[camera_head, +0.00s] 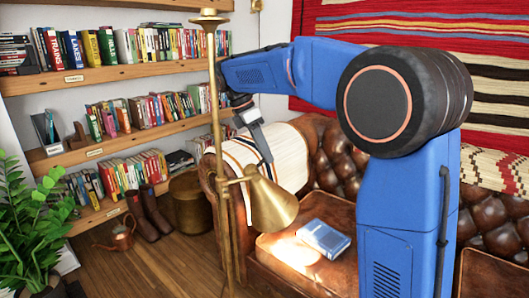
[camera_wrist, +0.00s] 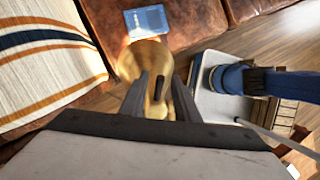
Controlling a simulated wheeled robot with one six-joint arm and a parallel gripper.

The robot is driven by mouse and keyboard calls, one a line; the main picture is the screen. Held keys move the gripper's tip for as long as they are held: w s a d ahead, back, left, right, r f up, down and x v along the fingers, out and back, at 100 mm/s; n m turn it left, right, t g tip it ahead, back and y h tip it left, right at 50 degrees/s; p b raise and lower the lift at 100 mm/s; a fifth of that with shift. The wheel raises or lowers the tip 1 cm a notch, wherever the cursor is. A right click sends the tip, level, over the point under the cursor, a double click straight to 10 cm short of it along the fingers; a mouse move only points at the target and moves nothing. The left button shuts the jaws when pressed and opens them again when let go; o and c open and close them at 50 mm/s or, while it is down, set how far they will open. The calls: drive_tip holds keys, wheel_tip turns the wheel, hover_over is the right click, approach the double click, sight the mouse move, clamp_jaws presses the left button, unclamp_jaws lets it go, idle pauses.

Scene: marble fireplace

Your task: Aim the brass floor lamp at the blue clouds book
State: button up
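The brass floor lamp stands at the sofa's left end; its pole (camera_head: 216,110) rises past the shelves. Its cone shade (camera_head: 270,204) tilts down and right toward the sofa seat. The blue book (camera_head: 323,238) lies flat on the seat; a bright patch of light falls at its left side. In the wrist view the book (camera_wrist: 146,21) lies just beyond the brass shade (camera_wrist: 143,58). My gripper (camera_head: 268,158) points down just above the shade's narrow end. In the wrist view its fingers (camera_wrist: 160,92) are apart, with brass between and beyond them; contact is unclear.
The brown leather sofa (camera_head: 285,248) has a striped cream throw (camera_head: 285,155) over its left arm. Bookshelves (camera_head: 110,75) line the left wall.

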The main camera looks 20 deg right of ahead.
drive_tip(key=shift+r, duration=0.1)
drive_tip(key=s+v, duration=0.1)
drive_tip(key=v, duration=0.6)
drive_tip(key=shift+w, duration=0.55)
drive_tip(key=shift+a+r, duration=0.1)
drive_tip(key=shift+r, duration=0.05)
drive_tip(key=shift+c, duration=0.4)
